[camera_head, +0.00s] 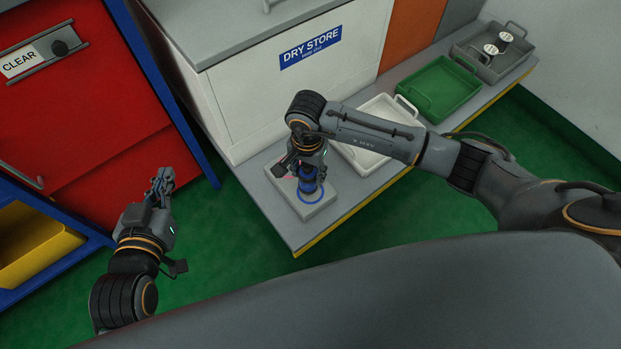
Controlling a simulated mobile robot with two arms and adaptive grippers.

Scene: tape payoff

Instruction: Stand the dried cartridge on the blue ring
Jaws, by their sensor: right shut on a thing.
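The cartridge (308,185), blue and dark, is upright or nearly so below my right gripper (308,169), which is shut on its upper part. The gripper and wrist hide its top. The blue ring (317,200) is marked on a pale square pad (331,205) on the grey bench. The cartridge's lower end overlaps the ring in the picture; I cannot tell whether it touches the pad. My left gripper (161,181) is empty over the green floor at the left, away from the pad; its fingers look close together, but I cannot tell whether they are shut.
A white tray (352,156), a green tray (440,88) and a grey tray (512,62) with two cylindrical items (497,43) line the bench. The white "DRY STORE" cabinet (240,110) stands behind. A red cabinet marked "CLEAR" (100,100) and a yellow bin (40,247) are at the left.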

